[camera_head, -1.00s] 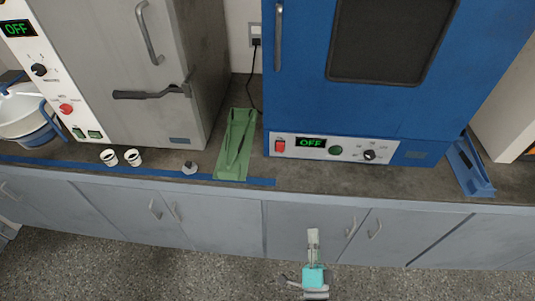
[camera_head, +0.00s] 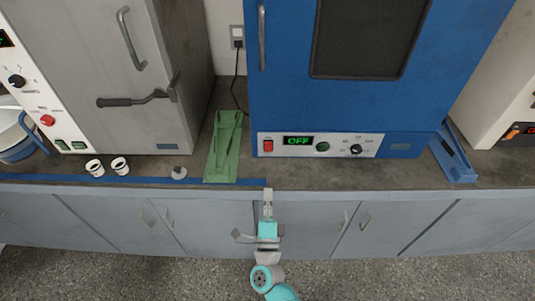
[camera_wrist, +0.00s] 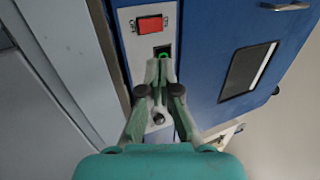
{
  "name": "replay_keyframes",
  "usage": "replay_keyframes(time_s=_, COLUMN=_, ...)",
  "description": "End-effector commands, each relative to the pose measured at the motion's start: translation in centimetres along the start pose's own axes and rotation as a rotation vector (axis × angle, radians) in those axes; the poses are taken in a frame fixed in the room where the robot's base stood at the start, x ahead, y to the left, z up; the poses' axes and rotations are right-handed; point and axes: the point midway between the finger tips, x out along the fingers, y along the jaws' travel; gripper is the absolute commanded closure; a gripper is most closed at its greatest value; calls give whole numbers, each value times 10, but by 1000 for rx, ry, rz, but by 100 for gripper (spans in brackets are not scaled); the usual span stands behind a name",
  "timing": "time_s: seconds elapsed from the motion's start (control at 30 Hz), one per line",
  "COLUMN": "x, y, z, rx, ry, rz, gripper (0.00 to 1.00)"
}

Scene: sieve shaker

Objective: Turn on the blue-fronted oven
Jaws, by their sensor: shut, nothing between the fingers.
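The blue-fronted oven (camera_head: 300,103) stands on the bench, with a dark window in its door. Its pale control panel (camera_head: 375,138) runs along the bottom, with a red switch (camera_head: 268,146), a green "OFF" display (camera_head: 298,141), a green button (camera_head: 323,146) and a black knob (camera_head: 356,149). My gripper (camera_head: 268,193) is shut and empty, below and in front of the panel near the bench edge. In the wrist view my closed fingertips (camera_wrist: 161,63) overlap the panel, partly hiding the display; the red switch (camera_wrist: 151,24) shows just beyond them, apart from the fingers.
A grey oven (camera_head: 120,100) stands to the left. A green tray (camera_head: 222,150) lies between the ovens, and a blue tray (camera_head: 452,153) is at the right. Two white cups (camera_head: 107,167) and a small grey object (camera_head: 179,173) sit near the bench edge (camera_head: 340,194).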

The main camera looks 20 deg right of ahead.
Motion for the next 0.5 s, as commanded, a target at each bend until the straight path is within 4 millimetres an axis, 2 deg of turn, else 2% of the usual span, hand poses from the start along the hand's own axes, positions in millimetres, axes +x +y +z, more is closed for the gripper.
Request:
replay_keyframes(time_s=0.23, x=17, y=0, z=-1, rx=-1, ry=2, rz=-1, gripper=100)
replay_keyframes(time_s=0.5, x=66, y=-1, z=-1, rx=0, ry=3, rz=-2, gripper=100)
